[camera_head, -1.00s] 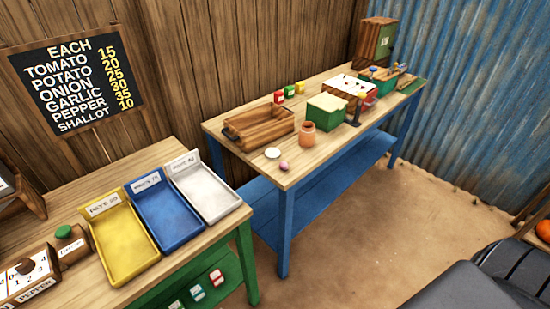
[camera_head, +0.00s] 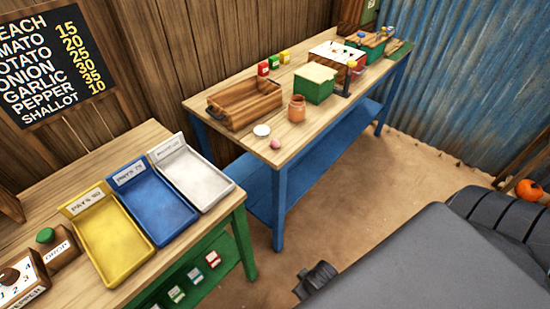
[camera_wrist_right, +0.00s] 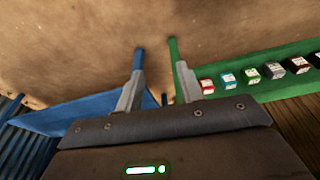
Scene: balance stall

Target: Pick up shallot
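A small pink bulb (camera_head: 275,144), which looks like the shallot, lies on the near corner of the blue-legged table (camera_head: 232,143). A round white thing (camera_head: 262,130) lies just behind it. My right gripper (camera_wrist_right: 159,85) is open and empty in the right wrist view, with its two grey fingers apart above the floor between the blue and green tables. The shallot does not show in that view. My left gripper is not in view.
An orange jar (camera_head: 297,109), a wooden crate (camera_head: 245,104) and a green box (camera_head: 314,83) stand behind the shallot. The green-legged table with yellow (camera_head: 112,243), blue (camera_head: 152,205) and white (camera_head: 192,180) trays is at left. Bare floor (camera_head: 350,215) lies to the right.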

